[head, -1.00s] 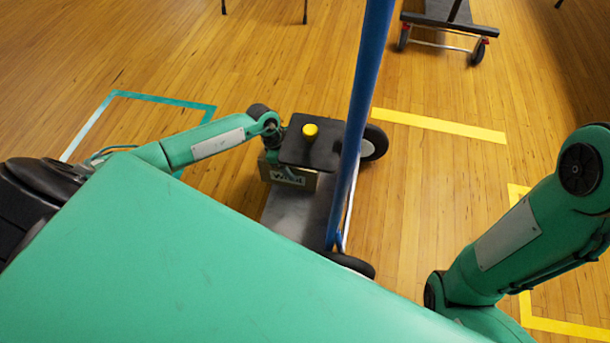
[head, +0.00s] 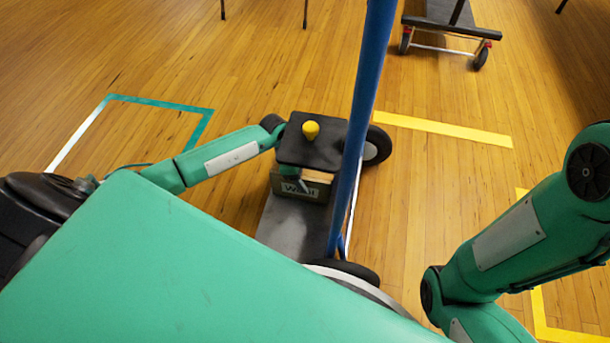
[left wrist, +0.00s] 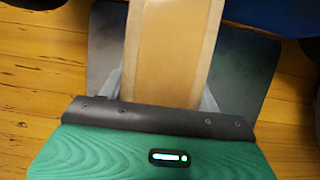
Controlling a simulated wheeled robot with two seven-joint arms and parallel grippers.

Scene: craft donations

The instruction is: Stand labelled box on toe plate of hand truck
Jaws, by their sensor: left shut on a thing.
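The labelled box (head: 315,193) is brown, with a pale label on its dark front face. My left gripper (head: 310,172) comes down on it from above and is shut on it. In the left wrist view a finger shows on each side of the box (left wrist: 170,55). The hand truck has a blue frame (head: 365,100) and a dark grey toe plate (head: 285,222). The box is over the far part of the plate, beside the frame; I cannot tell whether its base touches. The plate (left wrist: 245,70) shows on both sides of the box. My right gripper is out of view.
The hand truck's black wheels (head: 377,146) are on the wooden floor. A dark trolley (head: 445,25) stands at the back right.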

